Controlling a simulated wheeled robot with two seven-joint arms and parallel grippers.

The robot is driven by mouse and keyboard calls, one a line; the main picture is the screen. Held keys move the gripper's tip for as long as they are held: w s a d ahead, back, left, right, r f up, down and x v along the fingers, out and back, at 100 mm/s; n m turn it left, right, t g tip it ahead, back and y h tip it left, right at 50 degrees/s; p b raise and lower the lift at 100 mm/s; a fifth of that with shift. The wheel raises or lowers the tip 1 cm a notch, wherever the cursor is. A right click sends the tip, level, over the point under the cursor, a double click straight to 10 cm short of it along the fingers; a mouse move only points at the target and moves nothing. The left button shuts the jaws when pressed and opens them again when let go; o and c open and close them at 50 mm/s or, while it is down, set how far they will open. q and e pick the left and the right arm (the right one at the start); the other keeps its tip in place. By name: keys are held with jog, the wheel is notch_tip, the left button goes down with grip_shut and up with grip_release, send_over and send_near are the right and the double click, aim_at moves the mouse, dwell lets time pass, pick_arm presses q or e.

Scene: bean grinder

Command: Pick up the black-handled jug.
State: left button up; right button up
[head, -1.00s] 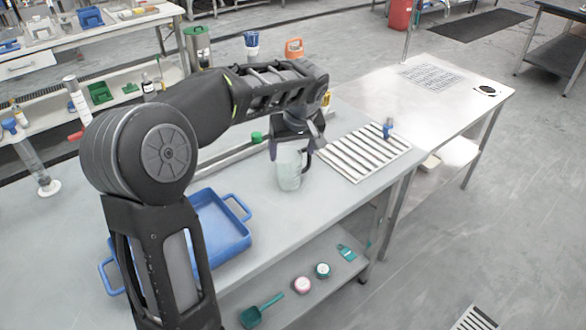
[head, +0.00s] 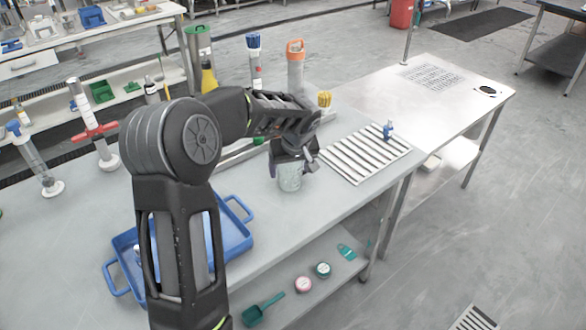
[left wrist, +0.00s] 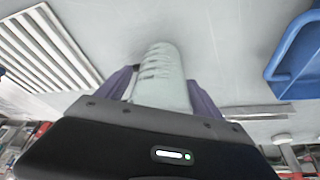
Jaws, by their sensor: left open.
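The jug (head: 289,178) is a pale, greenish see-through vessel standing upright on the grey table. My left gripper (head: 292,160) is over its upper part in the head view and hides its top. In the left wrist view, the jug's pale body with dark markings (left wrist: 160,70) lies between the two purple-grey fingers of the left gripper (left wrist: 162,92). The fingers are open, one on each side of it. I cannot tell whether they touch it. The black handle cannot be made out clearly now. My right gripper is not in view.
A white slatted rack (head: 362,153) with a small blue item (head: 388,130) lies right of the jug. A blue tray (head: 236,236) is to the left. Tall cylinders, including an orange-topped one (head: 296,65), stand behind. Bare table lies between tray and jug.

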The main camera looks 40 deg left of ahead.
pick_arm(q)
jog(key=x, duration=0.2)
jog(key=shift+w+a+f, duration=0.1)
jog(key=shift+f, duration=0.1)
jog(key=shift+c, duration=0.3)
jog(key=c, duration=1.1)
notch_tip(320, 180, up, 10)
jog(key=shift+b, duration=0.35)
dwell(0.5)
